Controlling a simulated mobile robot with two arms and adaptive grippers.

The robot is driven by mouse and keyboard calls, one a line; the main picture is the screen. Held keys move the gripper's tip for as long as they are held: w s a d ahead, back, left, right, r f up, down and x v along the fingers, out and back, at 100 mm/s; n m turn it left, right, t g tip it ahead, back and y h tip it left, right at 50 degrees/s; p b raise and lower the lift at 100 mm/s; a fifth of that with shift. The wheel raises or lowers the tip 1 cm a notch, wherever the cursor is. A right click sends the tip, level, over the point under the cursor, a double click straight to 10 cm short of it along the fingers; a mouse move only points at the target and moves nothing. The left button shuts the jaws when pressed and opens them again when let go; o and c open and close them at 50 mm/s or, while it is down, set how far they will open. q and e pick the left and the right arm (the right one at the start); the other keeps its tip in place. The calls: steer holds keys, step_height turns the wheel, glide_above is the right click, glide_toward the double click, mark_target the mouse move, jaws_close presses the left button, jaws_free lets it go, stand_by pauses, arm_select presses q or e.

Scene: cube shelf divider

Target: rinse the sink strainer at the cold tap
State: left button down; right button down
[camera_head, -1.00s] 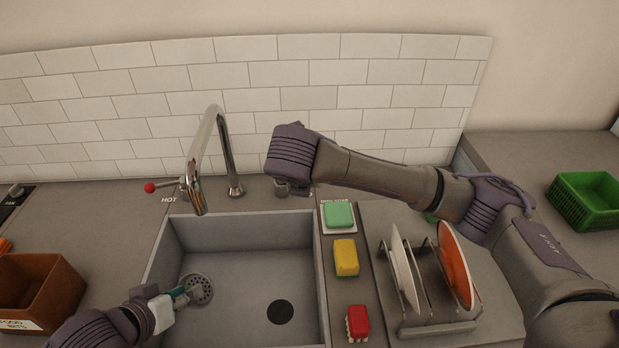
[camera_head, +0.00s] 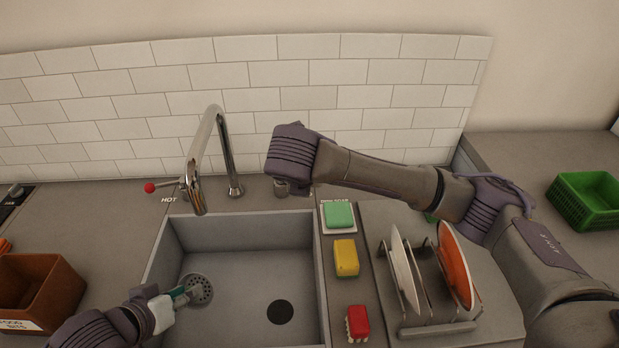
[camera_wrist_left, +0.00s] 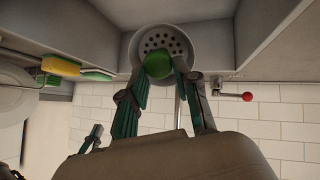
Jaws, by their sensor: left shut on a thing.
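The sink strainer (camera_head: 201,291), a round grey perforated disc, is low in the left part of the sink (camera_head: 230,260). My left gripper (camera_head: 180,296) is shut on its green knob, which shows in the left wrist view (camera_wrist_left: 158,65) between the fingertips; the strainer's holed face (camera_wrist_left: 165,40) lies beyond. The chrome tap (camera_head: 207,150) arches over the sink's back edge, with a red-knobbed lever (camera_head: 150,187) by the HOT label. No water shows. The cold lever is not visible. My right arm reaches in to the tap's right; in the head view its wrist hides its gripper.
A brown bin (camera_head: 62,290) is at left, a green basket (camera_head: 585,205) at right. The dark drain hole (camera_head: 280,312) is uncovered.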

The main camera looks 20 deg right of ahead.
arm_select(q)
steer(key=shift+r, duration=0.1)
steer(key=p+v, duration=0.5)
steer(key=v, duration=0.1)
steer(key=shift+s, duration=0.2)
steer(key=shift+a, duration=0.1)
stand_by(1.3)
